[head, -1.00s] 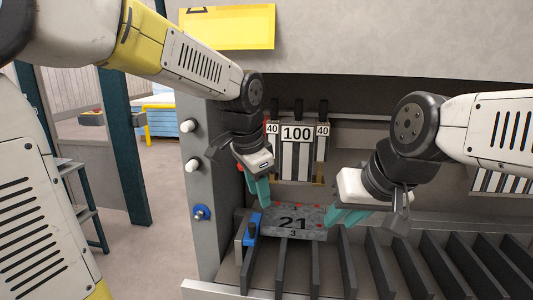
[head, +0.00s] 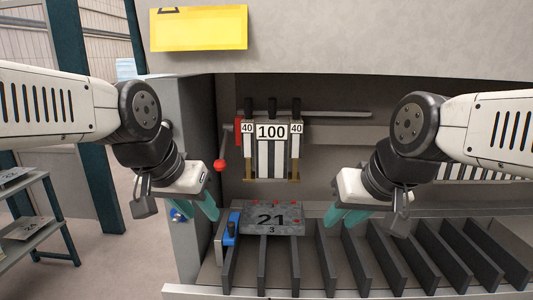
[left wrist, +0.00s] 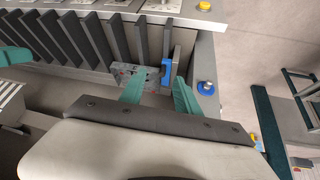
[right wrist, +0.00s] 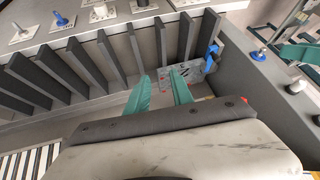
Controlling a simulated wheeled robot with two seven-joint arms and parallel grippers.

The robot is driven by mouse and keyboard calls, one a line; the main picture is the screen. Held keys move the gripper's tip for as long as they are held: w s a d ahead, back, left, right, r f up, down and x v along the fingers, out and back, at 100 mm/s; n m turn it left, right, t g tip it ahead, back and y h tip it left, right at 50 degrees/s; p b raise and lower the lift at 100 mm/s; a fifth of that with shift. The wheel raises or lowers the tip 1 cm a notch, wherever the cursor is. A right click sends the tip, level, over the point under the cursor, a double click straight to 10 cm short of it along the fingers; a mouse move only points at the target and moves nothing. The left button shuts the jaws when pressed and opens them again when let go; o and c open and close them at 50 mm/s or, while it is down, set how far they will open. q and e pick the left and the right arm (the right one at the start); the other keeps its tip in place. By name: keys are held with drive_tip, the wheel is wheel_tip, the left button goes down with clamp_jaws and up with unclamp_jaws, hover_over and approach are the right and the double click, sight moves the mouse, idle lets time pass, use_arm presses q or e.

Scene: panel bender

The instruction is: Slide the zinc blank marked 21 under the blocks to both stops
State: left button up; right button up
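The grey zinc blank marked 21 (head: 287,214) lies flat across the dark slats, below and in front of the hanging blocks marked 100 (head: 271,148) and 40. Small red marks show along its back part. A blue stop piece (head: 231,228) stands at its left edge; I cannot tell whether they touch. My left gripper (head: 208,207) is open and empty, left of the blue stop. My right gripper (head: 345,217) is open and empty, a little right of the blank. The blank also shows in the left wrist view (left wrist: 124,71) and the right wrist view (right wrist: 190,72).
Dark upright slats (head: 355,258) run across the table front to the right. A red-knobbed lever (head: 219,165) hangs left of the blocks. The machine's grey side post (head: 187,240) is close to my left gripper. A shelf rack (head: 40,222) stands far left.

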drive_tip(key=shift+c, duration=0.7)
drive_tip(key=c, duration=0.3)
drive_tip(key=w+m+g, duration=0.1)
drive_tip(key=w+m, duration=0.2)
drive_tip(key=w+d+m+g, duration=0.1)
drive_tip(key=w+m, duration=0.2)
drive_tip(key=w, duration=0.1)
drive_tip(key=w+f+m+g, duration=0.1)
drive_tip(key=w+m, duration=0.1)
drive_tip(key=w, duration=0.2)
drive_tip(key=shift+d+m, duration=0.3)
drive_tip(key=shift+m, duration=0.1)
clamp_jaws()
drive_tip(key=m+g+h, duration=0.2)
drive_tip(key=m+g, duration=0.1)
drive_tip(key=m, duration=0.7)
hover_over(323, 233)
wheel_tip(323, 233, down, 8)
wheel_tip(323, 233, down, 10)
drive_tip(key=shift+r, duration=0.1)
use_arm(q)
drive_tip(key=shift+s+a+f+n+t, duration=0.15)
drive_tip(key=shift+s+a+n, duration=0.15)
drive_tip(key=shift+s+n, duration=0.2)
drive_tip(key=shift+s+a+f+n+t, duration=0.15)
drive_tip(key=shift+s+a+n, duration=0.1)
drive_tip(key=shift+s+n, duration=0.25)
use_arm(e)
drive_tip(key=shift+w+a, duration=0.15)
drive_tip(key=shift+a, duration=1.8)
